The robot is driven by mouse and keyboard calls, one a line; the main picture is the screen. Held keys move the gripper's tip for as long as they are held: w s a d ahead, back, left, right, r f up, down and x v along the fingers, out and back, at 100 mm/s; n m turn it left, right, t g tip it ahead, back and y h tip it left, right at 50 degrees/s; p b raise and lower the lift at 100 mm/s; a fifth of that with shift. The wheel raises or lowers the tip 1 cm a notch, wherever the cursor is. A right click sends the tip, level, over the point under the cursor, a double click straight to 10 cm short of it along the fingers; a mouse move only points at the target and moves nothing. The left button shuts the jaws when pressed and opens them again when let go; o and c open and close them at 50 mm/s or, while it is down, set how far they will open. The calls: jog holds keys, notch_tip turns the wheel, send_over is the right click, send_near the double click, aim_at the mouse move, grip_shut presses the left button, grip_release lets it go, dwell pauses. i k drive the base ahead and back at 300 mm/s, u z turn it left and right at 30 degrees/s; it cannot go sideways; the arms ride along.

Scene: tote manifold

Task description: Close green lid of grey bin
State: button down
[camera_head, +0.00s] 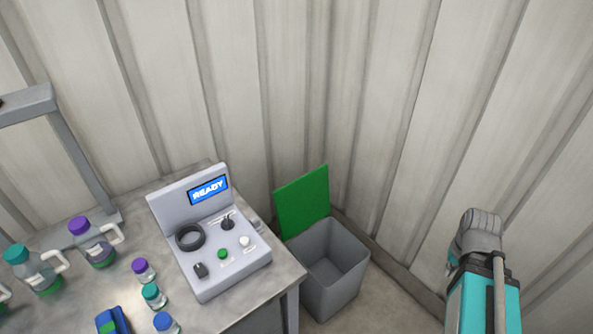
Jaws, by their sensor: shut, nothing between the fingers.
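The grey bin (337,284) stands on the floor just right of the table, against the corrugated wall. Its green lid (303,203) is open, standing nearly upright at the bin's back left edge. The bin's mouth is uncovered, and the inside I can see looks empty. Part of my own arm, teal with a grey rounded end, shows at the lower right, apart from the bin and lid. No fingers of my gripper can be made out in this view.
A metal table (177,300) fills the lower left. It bears a grey control box (222,262) with a screen reading READY, several capped bottles and jars, and a blue object (112,321). A grey frame (75,155) rises at the left. Floor shows right of the bin.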

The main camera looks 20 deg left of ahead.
aim_at(299, 203)
jog(key=z, duration=0.05)
jog(key=i, duration=1.45)
jog(key=u, duration=1.75)
